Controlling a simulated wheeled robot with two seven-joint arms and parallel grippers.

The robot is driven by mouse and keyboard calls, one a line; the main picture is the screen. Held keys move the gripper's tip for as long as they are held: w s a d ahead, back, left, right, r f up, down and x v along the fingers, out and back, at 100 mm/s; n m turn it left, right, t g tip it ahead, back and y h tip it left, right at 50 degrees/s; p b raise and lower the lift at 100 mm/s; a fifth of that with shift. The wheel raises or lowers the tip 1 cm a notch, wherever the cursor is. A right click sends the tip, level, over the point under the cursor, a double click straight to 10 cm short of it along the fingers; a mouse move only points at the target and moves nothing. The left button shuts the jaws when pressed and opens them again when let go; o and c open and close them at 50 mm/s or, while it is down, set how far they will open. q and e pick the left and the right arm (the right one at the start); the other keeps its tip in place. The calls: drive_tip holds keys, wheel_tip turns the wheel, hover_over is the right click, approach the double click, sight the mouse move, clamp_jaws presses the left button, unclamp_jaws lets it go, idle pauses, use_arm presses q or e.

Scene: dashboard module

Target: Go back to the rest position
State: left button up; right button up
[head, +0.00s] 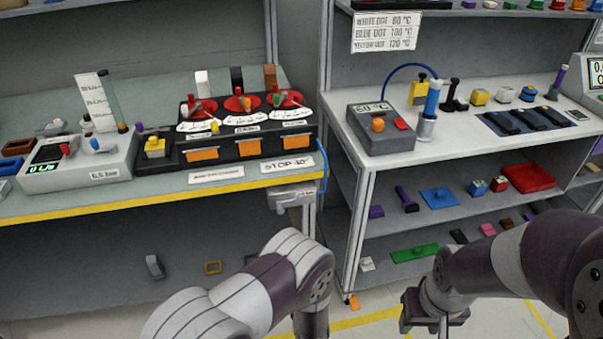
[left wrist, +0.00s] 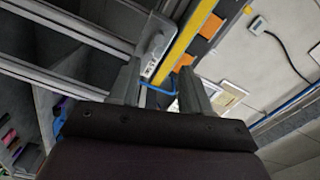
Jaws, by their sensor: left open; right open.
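My left arm (head: 270,275) reaches in at the bottom of the head view, in front of the left bench; its fingers cannot be made out there. In the left wrist view my left gripper (left wrist: 160,80) is open, with two separate grey fingers and nothing between them. The bench corner, with its yellow edge, shows beyond the fingertips. My right gripper (head: 436,318) hangs low at the bottom of the head view, in front of the right shelf unit. It points down and its fingertips are partly cut off by the frame. It is open and I see nothing held in it.
The left bench (head: 240,180) has a yellow front edge and carries a dashboard module (head: 245,130) with three red dials. A grey fixture (head: 293,196) hangs at its right corner. The right shelf unit (head: 460,140) holds a temperature box (head: 380,128) and several small parts.

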use_arm(q)
wheel_tip(320, 180, down, 7)
drive_tip(key=s+d+n+g+h, duration=0.2)
drive_tip(key=g+h, duration=0.1)
drive_tip(key=g, duration=0.1)
drive_tip(key=s+d+n+g+h+p, duration=0.2)
drive_tip(key=s+n+g+h, duration=0.1)
drive_tip(key=s+g, duration=0.4)
drive_tip(key=s+a+r+n+g+p, duration=0.25)
drive_tip(key=s+a+r, duration=0.25)
drive_tip(key=s+r, duration=0.3)
drive_tip(key=s+a+r+n+g+p, duration=0.2)
drive_tip(key=s+a+r+g, duration=0.25)
drive_tip(key=r, duration=0.45)
drive_tip(key=a+r+n+t+p, duration=0.1)
drive_tip(key=a+r+t+p, duration=0.1)
drive_tip(key=a+r, duration=0.3)
wheel_tip(320, 180, up, 4)
drive_tip(key=shift+s+a+f+p, duration=0.15)
drive_tip(key=shift+a+f+p, duration=0.1)
drive_tip(key=shift+p, duration=0.05)
